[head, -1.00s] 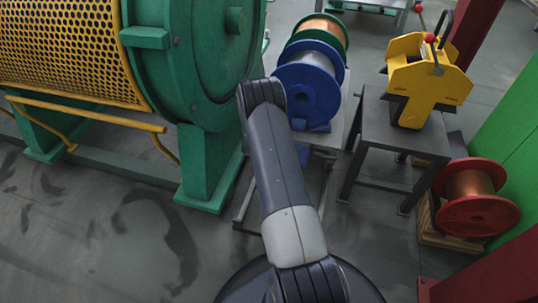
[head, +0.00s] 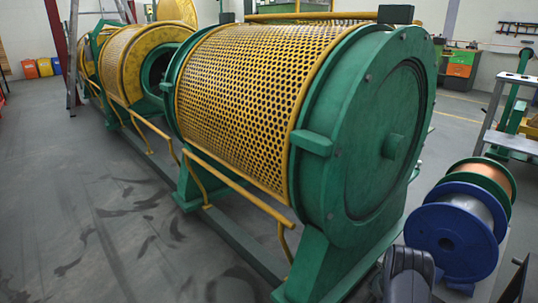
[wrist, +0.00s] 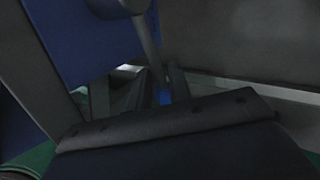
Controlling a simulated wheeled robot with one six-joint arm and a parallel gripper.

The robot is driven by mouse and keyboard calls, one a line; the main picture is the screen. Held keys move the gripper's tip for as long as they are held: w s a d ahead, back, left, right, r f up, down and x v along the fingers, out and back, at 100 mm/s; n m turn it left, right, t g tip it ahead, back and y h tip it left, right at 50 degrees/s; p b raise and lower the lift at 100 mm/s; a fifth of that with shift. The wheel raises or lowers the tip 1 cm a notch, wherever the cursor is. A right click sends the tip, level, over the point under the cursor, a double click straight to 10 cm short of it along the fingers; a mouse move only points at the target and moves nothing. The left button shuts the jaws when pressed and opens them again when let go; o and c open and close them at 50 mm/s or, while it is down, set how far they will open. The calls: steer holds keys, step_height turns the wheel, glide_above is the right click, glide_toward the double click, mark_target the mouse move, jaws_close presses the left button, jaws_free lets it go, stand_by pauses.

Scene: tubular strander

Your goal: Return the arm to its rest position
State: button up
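The top of one dark link of my arm (head: 408,275) shows at the bottom edge of the head view, in front of the green machine's base and left of the blue spool. My gripper is outside the head view. The wrist view is dark; a dark bar with small holes, apparently the body of my gripper (wrist: 163,90), crosses its lower part. Two dark pieces stand above the bar with a bit of blue between them. I cannot tell whether the fingers are open or shut. No held object can be made out.
The green and yellow strander (head: 255,100) fills the middle, with a yellow rail (head: 235,187) along it. A blue spool (head: 455,235) and a green-rimmed copper spool (head: 490,180) stand close right of my arm. The floor at left (head: 80,200) is clear.

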steer(key=shift+w+d+f, duration=0.1)
steer(key=shift+d+f, duration=0.1)
steer(key=shift+f, duration=0.1)
stand_by(0.4)
steer(key=p+v, duration=0.3)
steer(key=v, duration=0.8)
steer(key=b+x, duration=0.1)
steer(key=x, duration=0.9)
steer(key=shift+d+t+y, duration=0.25)
steer(key=shift+t+y, duration=0.15)
steer(key=shift+w+m+b, duration=0.1)
steer(key=shift+m+b, duration=0.2)
